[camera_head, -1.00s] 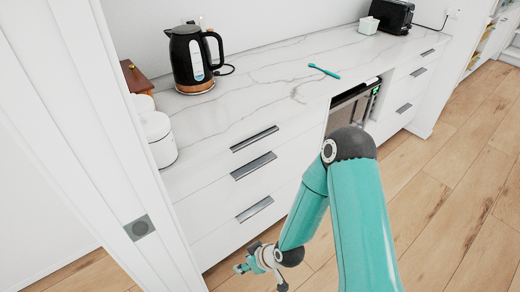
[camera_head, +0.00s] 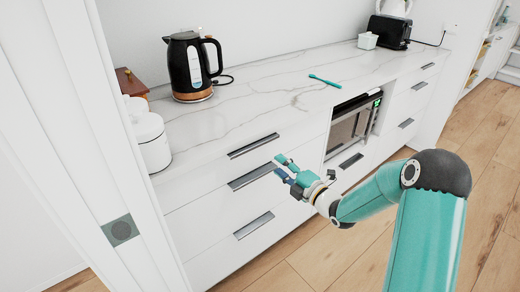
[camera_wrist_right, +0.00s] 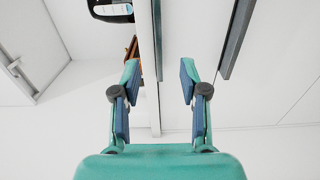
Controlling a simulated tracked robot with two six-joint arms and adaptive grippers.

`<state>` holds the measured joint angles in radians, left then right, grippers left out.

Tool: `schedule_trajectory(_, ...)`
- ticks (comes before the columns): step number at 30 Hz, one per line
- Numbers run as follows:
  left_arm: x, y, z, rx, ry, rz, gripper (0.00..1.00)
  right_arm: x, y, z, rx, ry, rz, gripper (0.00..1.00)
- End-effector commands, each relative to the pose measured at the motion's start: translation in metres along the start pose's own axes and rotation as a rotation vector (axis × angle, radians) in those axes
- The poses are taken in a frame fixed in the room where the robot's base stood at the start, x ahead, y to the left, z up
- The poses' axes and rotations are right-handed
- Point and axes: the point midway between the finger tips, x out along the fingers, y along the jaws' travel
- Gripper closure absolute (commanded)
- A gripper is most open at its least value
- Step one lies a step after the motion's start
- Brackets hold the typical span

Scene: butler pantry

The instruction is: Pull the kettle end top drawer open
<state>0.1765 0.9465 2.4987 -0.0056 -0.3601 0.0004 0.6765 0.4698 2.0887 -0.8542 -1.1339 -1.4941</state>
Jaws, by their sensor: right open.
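The kettle end top drawer is the upper white front below the black kettle (camera_head: 193,66), with a dark bar handle (camera_head: 254,146). It looks shut, flush with the front. My right gripper (camera_head: 280,166) is open and empty in front of the drawers, near the right ends of the top two handles. In the right wrist view my gripper's fingers (camera_wrist_right: 158,75) are spread, and the top handle (camera_wrist_right: 157,40) lies between their lines, its lower end near fingertip level. I see no contact, and the distance is hard to tell. My left gripper is out of view.
Two more drawer handles, the middle (camera_head: 253,176) and the lower (camera_head: 254,225), sit below. A microwave (camera_head: 352,124) is right of the drawers. White canisters (camera_head: 151,140) stand at the counter's left end; a teal utensil (camera_head: 324,81) lies on top. The floor in front is clear.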

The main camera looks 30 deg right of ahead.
Motion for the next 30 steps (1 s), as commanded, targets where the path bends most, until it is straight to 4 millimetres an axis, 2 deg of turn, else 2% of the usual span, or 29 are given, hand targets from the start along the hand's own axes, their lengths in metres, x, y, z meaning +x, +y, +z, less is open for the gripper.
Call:
schedule_trajectory(3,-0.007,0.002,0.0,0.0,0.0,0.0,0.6,0.029,0.002,-0.002,0.001,0.004,0.001,0.56)
schedule_trajectory(9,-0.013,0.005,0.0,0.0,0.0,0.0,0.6,0.07,0.001,-0.001,0.002,0.003,0.0,0.56)
schedule_trajectory(15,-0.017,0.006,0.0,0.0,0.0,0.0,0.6,0.097,0.0,0.0,0.002,0.0,-0.002,0.56)
schedule_trajectory(21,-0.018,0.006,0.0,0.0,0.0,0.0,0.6,0.107,-0.001,0.0,0.003,0.0,-0.002,0.56)
schedule_trajectory(28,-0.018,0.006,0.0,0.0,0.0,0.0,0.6,0.108,-0.001,0.0,0.003,-0.001,-0.002,0.56)
schedule_trajectory(29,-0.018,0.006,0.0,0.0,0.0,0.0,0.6,0.108,-0.001,0.0,0.003,-0.001,-0.002,0.58)
schedule_trajectory(30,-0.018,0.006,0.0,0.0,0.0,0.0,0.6,0.108,-0.001,0.0,0.003,-0.001,-0.002,0.65)
